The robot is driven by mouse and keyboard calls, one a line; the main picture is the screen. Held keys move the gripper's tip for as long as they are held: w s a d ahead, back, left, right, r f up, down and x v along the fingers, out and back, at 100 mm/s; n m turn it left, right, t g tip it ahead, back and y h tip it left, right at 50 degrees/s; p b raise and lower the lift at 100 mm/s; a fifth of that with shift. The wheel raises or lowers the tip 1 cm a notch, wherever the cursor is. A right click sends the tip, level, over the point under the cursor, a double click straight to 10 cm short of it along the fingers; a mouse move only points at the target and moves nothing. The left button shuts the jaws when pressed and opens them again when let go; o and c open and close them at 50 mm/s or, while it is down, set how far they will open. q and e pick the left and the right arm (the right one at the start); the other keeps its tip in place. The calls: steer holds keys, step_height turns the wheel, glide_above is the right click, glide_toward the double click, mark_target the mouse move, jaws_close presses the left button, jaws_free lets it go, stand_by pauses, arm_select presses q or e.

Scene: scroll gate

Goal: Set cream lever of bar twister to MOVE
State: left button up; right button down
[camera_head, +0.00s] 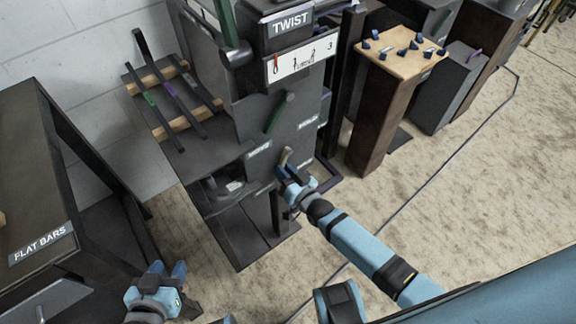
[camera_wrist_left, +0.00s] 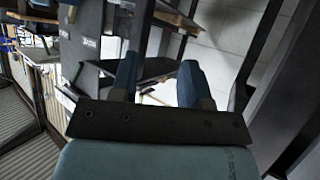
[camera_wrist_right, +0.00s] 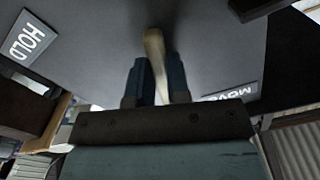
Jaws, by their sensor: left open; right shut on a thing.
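The bar twister (camera_head: 290,95) is a dark machine with a TWIST sign. Its short cream lever (camera_head: 286,155) is on the front panel, between a label at the left that appears to read MOVE (camera_head: 258,150) and the HOLD label (camera_head: 308,122). My right gripper (camera_head: 292,178) is shut on the cream lever. In the right wrist view the lever (camera_wrist_right: 155,55) runs down between the fingers (camera_wrist_right: 156,82), with HOLD (camera_wrist_right: 30,38) at the left and MOVE (camera_wrist_right: 232,90) at the right. My left gripper (camera_head: 167,272) is open and empty, low and away from the machine.
A green lever (camera_head: 276,112) and a numbered scale (camera_head: 300,60) are above the cream lever. A rack with several bars (camera_head: 170,95) is at the left. The FLAT BARS stand (camera_head: 40,245) is near my left gripper. A wooden-topped pedestal (camera_head: 385,110) stands at the right; open floor (camera_head: 460,180) lies in front of it.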

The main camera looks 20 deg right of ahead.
steer(key=shift+s+a+r+m+p, duration=0.15)
steer(key=shift+a+m+p, duration=0.15)
steer(key=shift+m, duration=0.3)
steer(key=shift+s+a+r+m+p, duration=0.15)
steer(key=shift+a+m, duration=0.15)
steer(key=shift+m, duration=0.3)
arm_select(q)
steer(key=shift+s+a, duration=0.1)
steer(key=shift+a, duration=0.25)
arm_select(e)
steer(key=shift+a+r+m, duration=0.1)
steer(key=shift+a+m, duration=0.05)
steer(key=shift+m, duration=0.15)
steer(key=c, duration=1.1)
jaws_free()
arm_select(q)
steer(key=shift+s, duration=0.1)
